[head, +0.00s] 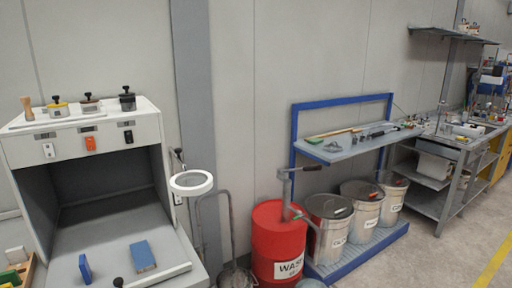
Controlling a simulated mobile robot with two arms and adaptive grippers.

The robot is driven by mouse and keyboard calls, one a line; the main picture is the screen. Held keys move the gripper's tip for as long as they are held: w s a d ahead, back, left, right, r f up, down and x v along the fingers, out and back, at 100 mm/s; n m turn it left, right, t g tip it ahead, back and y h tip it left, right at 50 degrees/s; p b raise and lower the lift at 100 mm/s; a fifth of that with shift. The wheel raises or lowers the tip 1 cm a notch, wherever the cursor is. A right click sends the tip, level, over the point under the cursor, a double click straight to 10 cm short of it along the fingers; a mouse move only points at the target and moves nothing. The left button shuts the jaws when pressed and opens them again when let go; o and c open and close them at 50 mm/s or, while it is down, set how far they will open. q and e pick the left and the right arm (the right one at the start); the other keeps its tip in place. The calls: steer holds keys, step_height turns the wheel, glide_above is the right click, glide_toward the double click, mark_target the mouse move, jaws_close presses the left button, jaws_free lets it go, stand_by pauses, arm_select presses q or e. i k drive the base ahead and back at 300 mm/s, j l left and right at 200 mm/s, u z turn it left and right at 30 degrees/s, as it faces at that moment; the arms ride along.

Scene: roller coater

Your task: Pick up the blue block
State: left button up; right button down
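Two blue things lie on the grey bench surface (68,243) at the lower left, and I cannot tell which one the task means. One is a flat blue block (143,254) with a brownish front edge. The other is a thin, darker blue piece (85,268) standing on edge to its left. They are apart from each other. Neither of my grippers is in view.
The bench lies in front of a grey hooded cabinet (75,132). A dark knob (118,282) stands near the front edge. A wooden tray (22,268) is at left. A ring lamp (191,183), a red drum (272,235) and metal buckets (361,204) are to the right.

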mark_target(84, 266)
steer(key=u, duration=1.25)
